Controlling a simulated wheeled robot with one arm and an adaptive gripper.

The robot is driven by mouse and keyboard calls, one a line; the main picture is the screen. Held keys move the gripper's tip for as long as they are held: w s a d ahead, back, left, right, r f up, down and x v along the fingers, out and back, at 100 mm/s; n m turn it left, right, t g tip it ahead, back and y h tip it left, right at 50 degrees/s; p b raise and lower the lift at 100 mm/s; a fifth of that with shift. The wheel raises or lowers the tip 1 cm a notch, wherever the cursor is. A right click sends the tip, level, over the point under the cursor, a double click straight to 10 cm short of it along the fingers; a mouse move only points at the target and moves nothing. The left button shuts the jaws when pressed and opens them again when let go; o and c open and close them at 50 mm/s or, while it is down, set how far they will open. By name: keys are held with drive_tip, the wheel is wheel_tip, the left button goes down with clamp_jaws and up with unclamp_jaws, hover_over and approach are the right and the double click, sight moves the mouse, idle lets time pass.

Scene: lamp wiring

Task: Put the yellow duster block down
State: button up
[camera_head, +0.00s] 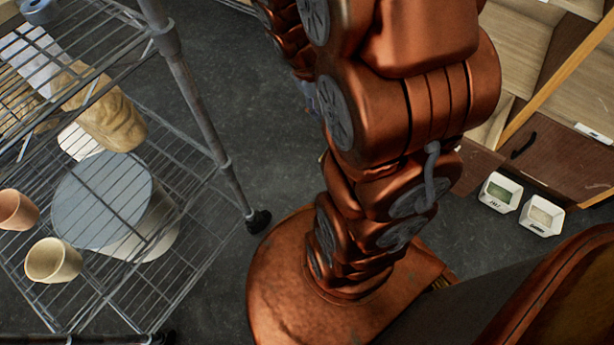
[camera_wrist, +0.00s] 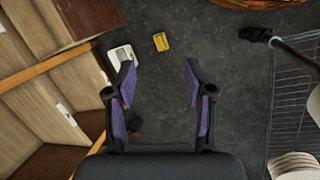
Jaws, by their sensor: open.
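The yellow duster block (camera_wrist: 161,41) lies on the dark grey floor in the wrist view, beyond my fingertips and roughly centred between them. My gripper (camera_wrist: 159,68) is open and empty, with its purple-lined fingers wide apart. The block is apart from both fingers. I cannot make out the block in the head view, where my copper arm covers the middle of the picture. My gripper does not show there either.
A white tray (camera_wrist: 119,57) is partly behind the left finger. Two small white trays (camera_head: 500,192) (camera_head: 541,216) show in the head view, near wooden shelving (camera_wrist: 40,95). A wire rack (camera_head: 180,75) holds pots (camera_head: 53,261). Grey floor (camera_wrist: 215,35) is clear right of the block.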

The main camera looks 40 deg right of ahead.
drive_tip(key=s+a+r+g+y, duration=0.1)
drive_tip(key=s+a+r, duration=0.2)
drive_tip(key=s+a, duration=0.4)
drive_tip(key=s+a+r+g+y, duration=0.1)
drive_tip(key=s+a+r, duration=0.3)
drive_tip(key=s+a, duration=0.4)
drive_tip(key=a+y, duration=0.1)
drive_tip(key=a, duration=0.1)
drive_tip(key=shift+s+a+r+n, duration=0.15)
drive_tip(key=shift+a+n, duration=0.15)
drive_tip(key=shift+n, duration=0.1)
